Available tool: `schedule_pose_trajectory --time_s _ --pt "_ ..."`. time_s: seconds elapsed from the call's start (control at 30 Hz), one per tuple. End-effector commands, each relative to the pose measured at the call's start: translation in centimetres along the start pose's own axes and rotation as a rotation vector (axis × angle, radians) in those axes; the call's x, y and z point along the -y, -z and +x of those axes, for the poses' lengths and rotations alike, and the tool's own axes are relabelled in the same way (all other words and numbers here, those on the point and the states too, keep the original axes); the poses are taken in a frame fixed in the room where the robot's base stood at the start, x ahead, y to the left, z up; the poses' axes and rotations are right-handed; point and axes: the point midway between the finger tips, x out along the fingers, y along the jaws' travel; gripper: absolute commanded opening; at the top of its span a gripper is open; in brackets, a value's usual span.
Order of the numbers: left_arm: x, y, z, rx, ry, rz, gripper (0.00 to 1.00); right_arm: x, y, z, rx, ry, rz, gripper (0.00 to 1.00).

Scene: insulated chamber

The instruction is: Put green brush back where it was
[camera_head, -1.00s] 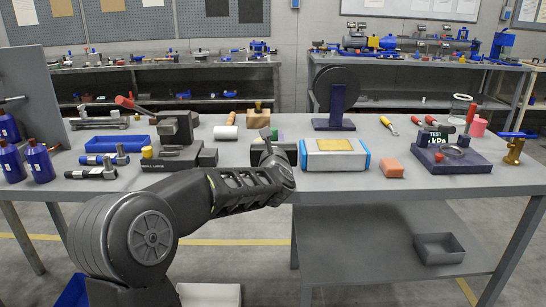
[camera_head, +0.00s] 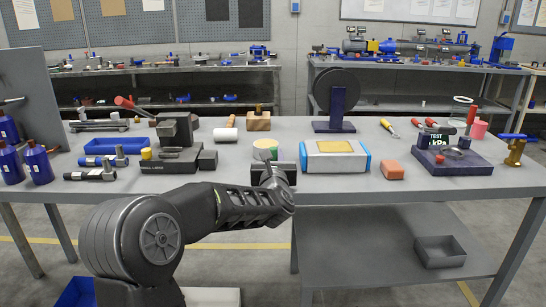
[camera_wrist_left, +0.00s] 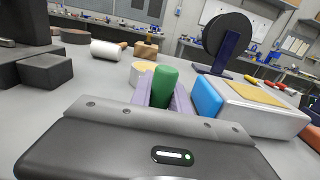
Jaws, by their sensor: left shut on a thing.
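The green brush (camera_wrist_left: 163,87) shows in the left wrist view as a rounded green cylinder. It stands between the two pale purple fingers of my left gripper (camera_wrist_left: 164,98), which is shut on it. In the head view my left gripper (camera_head: 272,158) is at the middle of the grey table, left of the white and blue box; my own wrist hides most of the brush there. Whether the brush's lower end touches the table is hidden. My right gripper is in neither view.
A pale yellow round thing (camera_wrist_left: 144,73) stands just beyond the gripper. The white box with blue ends (camera_head: 335,157) is close on the right. A black vise-like block (camera_head: 172,160) is to the left. A wooden block (camera_head: 259,121) and white cylinder (camera_head: 225,134) lie farther back.

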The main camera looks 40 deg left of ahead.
Motion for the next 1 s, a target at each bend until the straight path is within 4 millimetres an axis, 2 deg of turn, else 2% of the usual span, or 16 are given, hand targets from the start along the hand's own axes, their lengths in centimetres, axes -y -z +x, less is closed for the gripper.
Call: schedule_pose_trajectory --time_s 0.03,0.07,0.3,0.73,0.87,1.0 --pt "0.0 0.2 0.0 0.001 0.000 -0.001 0.00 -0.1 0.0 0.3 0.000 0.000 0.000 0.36" --pt "0.0 0.1 0.0 0.000 0.000 0.000 0.23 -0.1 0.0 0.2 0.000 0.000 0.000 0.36" --pt "0.0 0.1 0.0 0.000 0.000 0.000 0.43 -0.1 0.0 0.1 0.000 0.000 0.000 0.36" --pt "0.1 -0.3 -0.2 0.000 0.001 0.000 0.43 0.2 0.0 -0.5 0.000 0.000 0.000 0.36" --pt "0.1 -0.2 -2.0 0.001 0.002 0.000 0.43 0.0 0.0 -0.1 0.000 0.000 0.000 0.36" --pt "0.1 -0.2 -4.9 0.002 0.002 -0.001 0.43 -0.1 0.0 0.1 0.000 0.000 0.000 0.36"
